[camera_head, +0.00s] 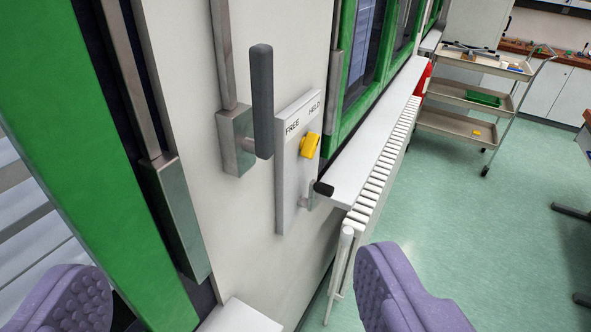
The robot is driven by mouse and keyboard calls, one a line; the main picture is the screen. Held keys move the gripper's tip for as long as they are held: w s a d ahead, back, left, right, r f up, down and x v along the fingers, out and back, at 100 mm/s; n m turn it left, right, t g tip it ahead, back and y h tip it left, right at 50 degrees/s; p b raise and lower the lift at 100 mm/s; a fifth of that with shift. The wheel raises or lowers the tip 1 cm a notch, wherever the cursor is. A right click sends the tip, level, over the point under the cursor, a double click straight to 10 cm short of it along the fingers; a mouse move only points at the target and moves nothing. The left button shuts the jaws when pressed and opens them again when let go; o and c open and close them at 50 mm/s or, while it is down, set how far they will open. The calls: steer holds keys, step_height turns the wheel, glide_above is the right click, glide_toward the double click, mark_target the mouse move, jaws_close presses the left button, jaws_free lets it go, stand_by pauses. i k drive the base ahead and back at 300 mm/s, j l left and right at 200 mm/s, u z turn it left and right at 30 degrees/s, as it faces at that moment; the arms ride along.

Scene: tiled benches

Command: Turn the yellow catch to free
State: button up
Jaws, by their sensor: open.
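The yellow catch (310,145) sits on a pale plate (288,190) fixed to the white wall panel. The plate carries the words FREE on its left and HELD on its right. The catch leans up and to the right, toward the HELD side. A small black-tipped lever (322,188) sticks out below it on the plate. My gripper (235,295) shows two purple ridged fingers at the bottom of the view, wide apart. It is open and empty, nearer the camera than the catch and not touching it.
A dark upright handle (261,100) on a metal block juts out just left of the plate. A white sill (375,140) and a radiator (372,180) run along the wall at right. A trolley (470,95) stands farther back. The green floor (480,220) at right is clear.

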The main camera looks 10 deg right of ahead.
mark_target(308, 145)
steer(key=i+l, duration=0.2)
steer(key=l, duration=0.15)
steer(key=i+l, duration=0.2)
steer(key=l, duration=0.15)
steer(key=i+l, duration=0.15)
steer(key=l, duration=0.2)
steer(key=i+l+u, duration=0.1)
steer(key=l, duration=0.25)
steer(key=i+l, duration=0.45)
steer(key=l, duration=0.3)
steer(key=i+l, duration=0.2)
steer(key=l, duration=0.2)
